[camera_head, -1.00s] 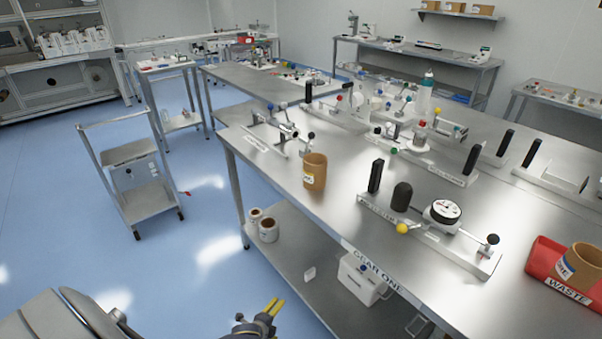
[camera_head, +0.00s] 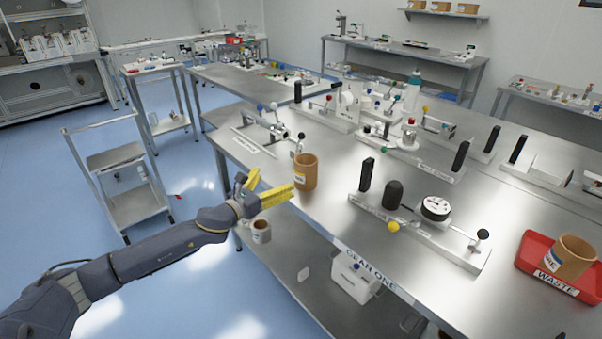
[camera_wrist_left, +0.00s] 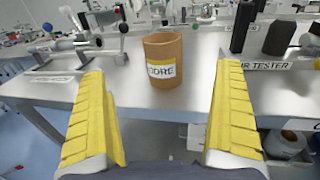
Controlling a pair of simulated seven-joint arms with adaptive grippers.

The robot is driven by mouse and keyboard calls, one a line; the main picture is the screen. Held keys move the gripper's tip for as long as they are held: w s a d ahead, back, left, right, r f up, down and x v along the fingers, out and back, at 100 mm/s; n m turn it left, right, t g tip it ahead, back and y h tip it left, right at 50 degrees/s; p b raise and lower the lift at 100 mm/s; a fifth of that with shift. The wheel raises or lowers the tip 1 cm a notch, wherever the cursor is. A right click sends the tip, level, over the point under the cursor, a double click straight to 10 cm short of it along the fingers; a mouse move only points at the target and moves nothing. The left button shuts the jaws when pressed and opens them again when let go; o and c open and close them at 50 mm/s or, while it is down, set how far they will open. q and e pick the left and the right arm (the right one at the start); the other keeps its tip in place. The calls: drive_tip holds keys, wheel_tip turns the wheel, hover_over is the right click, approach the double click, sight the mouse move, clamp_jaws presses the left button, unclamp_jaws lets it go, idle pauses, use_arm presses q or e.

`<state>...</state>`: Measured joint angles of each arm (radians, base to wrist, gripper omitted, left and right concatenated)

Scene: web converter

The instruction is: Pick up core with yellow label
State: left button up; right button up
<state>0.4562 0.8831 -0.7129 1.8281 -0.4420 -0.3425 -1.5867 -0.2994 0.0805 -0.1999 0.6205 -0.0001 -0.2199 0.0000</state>
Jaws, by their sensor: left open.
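The core with the yellow label (camera_head: 308,170) is a brown cardboard cylinder standing upright near the left edge of the steel table. In the left wrist view the core (camera_wrist_left: 163,52) stands ahead, between the fingers in the picture, its yellow and white label reading "CORE" facing me. My left gripper (camera_head: 272,187) has yellow fingers and is open and empty. It is at the table's left edge, just left of the core and apart from it. The wrist view shows the fingers (camera_wrist_left: 162,120) spread wide. My right gripper is not in view.
A gauge fixture (camera_head: 420,225) with black posts stands right of the core. Another fixture (camera_head: 270,128) is behind it. A red waste tray (camera_head: 529,247) holds a second brown core (camera_head: 570,258). A lower shelf (camera_head: 305,255) carries a white roll (camera_head: 261,231) and a white box (camera_head: 353,278).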

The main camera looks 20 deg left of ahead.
sight(298, 164)
use_arm(q)
drive_tip(key=x, duration=1.1)
drive_tip(key=shift+w+f, duration=0.1)
drive_tip(key=shift+w, duration=0.05)
drive_tip(key=shift+d+x, duration=0.2)
drive_tip(key=shift+x, duration=2.4)
drive_tip(key=c, duration=1.7)
